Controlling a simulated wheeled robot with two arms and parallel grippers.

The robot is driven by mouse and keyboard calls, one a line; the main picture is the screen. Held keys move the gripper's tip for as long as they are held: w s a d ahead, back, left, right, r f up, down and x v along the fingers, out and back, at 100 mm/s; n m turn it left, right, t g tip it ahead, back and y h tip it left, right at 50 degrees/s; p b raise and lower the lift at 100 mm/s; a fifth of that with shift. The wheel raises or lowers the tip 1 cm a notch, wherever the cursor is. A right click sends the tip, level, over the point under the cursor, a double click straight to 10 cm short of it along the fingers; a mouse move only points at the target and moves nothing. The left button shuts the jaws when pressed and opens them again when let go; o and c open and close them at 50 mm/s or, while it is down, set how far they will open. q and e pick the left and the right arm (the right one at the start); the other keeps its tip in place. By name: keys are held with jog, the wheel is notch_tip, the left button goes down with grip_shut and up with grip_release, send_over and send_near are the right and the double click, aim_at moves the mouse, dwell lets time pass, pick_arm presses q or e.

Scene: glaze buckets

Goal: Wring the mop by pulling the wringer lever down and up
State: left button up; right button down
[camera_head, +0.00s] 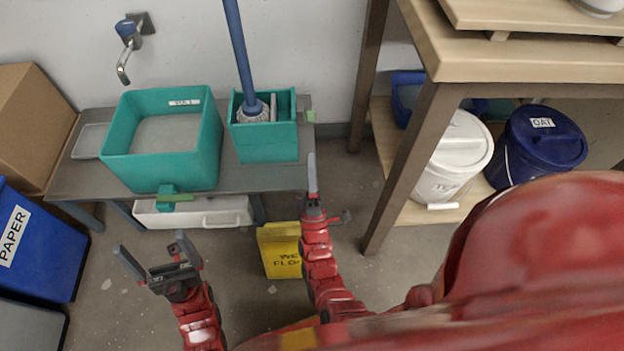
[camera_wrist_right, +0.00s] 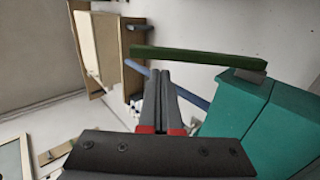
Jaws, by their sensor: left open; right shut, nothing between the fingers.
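The mop's blue handle (camera_head: 238,45) stands tilted in the teal wringer bucket (camera_head: 266,146), its pale mop head (camera_head: 252,110) sitting in the opening. The green wringer lever (camera_wrist_right: 200,58) shows as a bar in the right wrist view, beside the teal bucket wall (camera_wrist_right: 245,105). In the head view a small green piece (camera_head: 309,116) shows at the bucket's right edge. My right gripper (camera_head: 311,160) is shut and empty, at the bench's right end near the bucket; its fingers (camera_wrist_right: 165,80) appear close to the lever, contact unclear. My left gripper (camera_head: 153,250) is open and empty, below the bench.
A teal basin (camera_head: 118,135) sits on the grey bench (camera_head: 235,181), left of the wringer bucket. A yellow wet-floor sign (camera_head: 281,250) stands near my right arm. A wooden shelf (camera_head: 398,165) with white and blue buckets is at right. Blue paper bin (camera_head: 40,240) at left.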

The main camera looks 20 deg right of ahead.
jog(key=b+x, duration=0.1)
jog(key=x, duration=0.6)
jog(key=w+r+g+p, duration=0.1)
jog(key=r+p, duration=0.1)
jog(key=p, duration=0.1)
jog(key=w+d+r+g+p, duration=0.1)
jog(key=w+r+p, duration=0.1)
jog(key=p, duration=0.1)
jog(key=w+r+g+y+p, duration=0.1)
jog(key=w+r+g+p, duration=0.1)
jog(key=r+p, duration=0.1)
jog(key=shift+d, duration=0.25)
jog(key=shift+w+d+r+g+y+p, duration=0.15)
jog(key=shift+w+d+r+g+p, duration=0.1)
jog(key=shift+w+g+p, duration=0.3)
jog(key=shift+w+d+r+g+y+p, duration=0.1)
jog(key=shift+w+r+g+y+p, duration=0.1)
jog(key=shift+w+g+p, duration=0.35)
jog(key=shift+r+b+x, duration=0.1)
jog(key=shift+b+x, duration=0.3)
jog(key=shift+x, duration=1)
jog(key=shift+r+b+x, duration=0.15)
jog(key=shift+b+x, duration=0.2)
jog(key=shift+x, duration=1.05)
